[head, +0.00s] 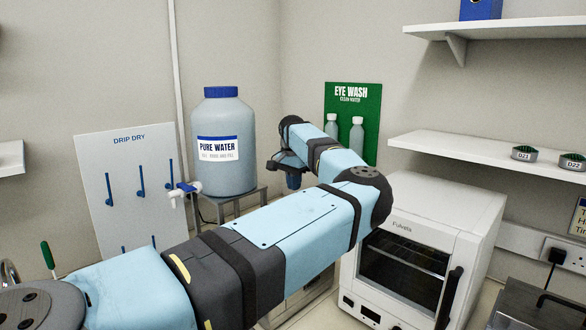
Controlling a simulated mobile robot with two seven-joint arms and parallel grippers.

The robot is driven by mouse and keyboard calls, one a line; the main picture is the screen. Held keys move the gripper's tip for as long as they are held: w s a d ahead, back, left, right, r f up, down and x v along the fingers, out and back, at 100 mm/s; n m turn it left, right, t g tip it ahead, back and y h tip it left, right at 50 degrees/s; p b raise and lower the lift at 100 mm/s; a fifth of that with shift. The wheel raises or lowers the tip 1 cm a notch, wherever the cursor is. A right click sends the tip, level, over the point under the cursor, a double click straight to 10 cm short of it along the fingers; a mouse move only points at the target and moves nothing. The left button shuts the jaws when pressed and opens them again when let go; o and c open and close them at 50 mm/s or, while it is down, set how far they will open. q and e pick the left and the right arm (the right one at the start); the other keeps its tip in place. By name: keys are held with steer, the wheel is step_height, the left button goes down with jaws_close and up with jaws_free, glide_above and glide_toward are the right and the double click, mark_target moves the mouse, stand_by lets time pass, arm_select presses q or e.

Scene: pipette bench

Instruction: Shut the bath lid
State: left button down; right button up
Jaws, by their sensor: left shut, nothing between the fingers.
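A dark metal lid-like top with a black bar handle (560,303) shows at the bottom right corner. It is cut off by the picture edge; it may be the bath lid, but I cannot tell whether it is open or shut. My left arm reaches across the middle from the lower left and bends back at the elbow. My left gripper (293,181) hangs at its far end, small and partly hidden behind the forearm, in front of the wall. It is shut and holds nothing. It is well to the left of the dark top and apart from it. My right gripper is out of view.
A white oven (440,215) with a dark glass door stands right of my elbow. A pure water jug (225,155) sits on a stand behind my arm. A drip dry board (115,165) leans at left. Shelves (470,150) jut out at right. My arm hides the middle.

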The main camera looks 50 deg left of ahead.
arm_select(q)
steer(key=f, duration=0.2)
steer(key=s+f+p, duration=0.1)
steer(key=f, duration=0.1)
steer(key=s+f+p, duration=0.1)
steer(key=f, duration=0.1)
steer(key=shift+s+d+f, duration=0.2)
steer(key=shift+s, duration=0.05)
steer(key=shift+f, duration=0.15)
